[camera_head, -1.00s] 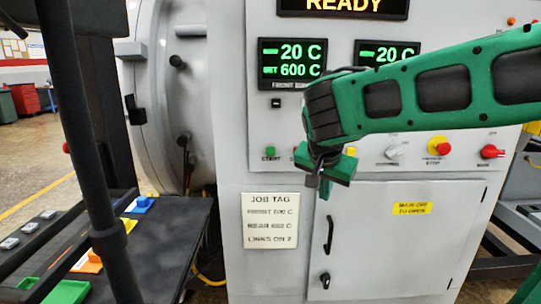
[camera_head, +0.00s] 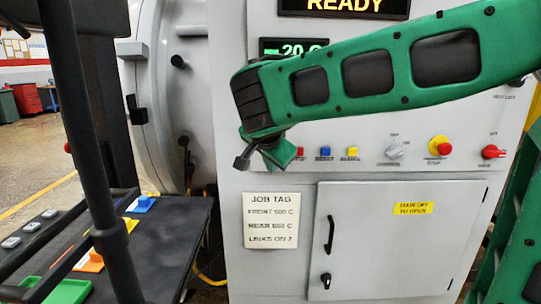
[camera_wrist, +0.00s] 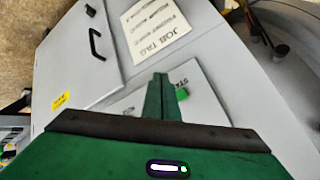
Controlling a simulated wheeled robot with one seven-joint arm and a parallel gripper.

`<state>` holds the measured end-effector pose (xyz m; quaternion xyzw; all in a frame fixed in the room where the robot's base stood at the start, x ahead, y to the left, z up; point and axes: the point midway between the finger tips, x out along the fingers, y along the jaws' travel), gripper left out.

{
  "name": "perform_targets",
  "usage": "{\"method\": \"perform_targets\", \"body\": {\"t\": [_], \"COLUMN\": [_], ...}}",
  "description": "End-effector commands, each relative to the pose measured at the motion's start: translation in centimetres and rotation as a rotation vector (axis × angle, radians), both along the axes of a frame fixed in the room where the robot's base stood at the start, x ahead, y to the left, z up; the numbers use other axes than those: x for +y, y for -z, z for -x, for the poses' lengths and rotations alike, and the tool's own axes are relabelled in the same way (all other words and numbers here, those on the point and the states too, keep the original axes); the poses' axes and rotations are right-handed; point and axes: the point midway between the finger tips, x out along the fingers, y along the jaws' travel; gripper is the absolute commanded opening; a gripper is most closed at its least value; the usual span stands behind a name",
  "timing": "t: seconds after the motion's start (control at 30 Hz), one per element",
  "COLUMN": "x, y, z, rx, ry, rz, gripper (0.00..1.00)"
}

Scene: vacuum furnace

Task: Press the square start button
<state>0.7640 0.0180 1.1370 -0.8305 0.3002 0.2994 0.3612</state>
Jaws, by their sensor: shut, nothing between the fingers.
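The square green start button (camera_wrist: 182,94) shows in the wrist view, just right of my fingers, beside a partly hidden label beginning "STA". In the head view my gripper and arm cover the button's place on the panel. My gripper (camera_head: 264,156) is at the left end of the button row in the head view. In the wrist view its green fingers (camera_wrist: 163,97) are together and empty, pointing at the panel close to the button. I cannot tell whether they touch the panel.
Red (camera_head: 300,152), blue (camera_head: 325,153) and yellow (camera_head: 352,153) square buttons continue the row to the right. Farther along are a grey knob (camera_head: 394,152), a red stop button (camera_head: 439,147) and a red switch (camera_head: 492,152). A job tag (camera_head: 271,220) hangs below.

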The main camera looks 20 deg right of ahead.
Motion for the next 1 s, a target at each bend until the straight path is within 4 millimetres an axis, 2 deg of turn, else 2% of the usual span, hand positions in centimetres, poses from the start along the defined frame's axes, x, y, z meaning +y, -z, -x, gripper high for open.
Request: {"method": "perform_targets", "body": {"t": [0.6,1.0], "x": [-2.3,-2.6], "y": [0.0,0.0], "z": [-6.7,-7.6], "rx": [0.001,0.0], "ry": [0.002,0.001], "rz": [0.001,0.001], "gripper": [0.0,0.0]}}
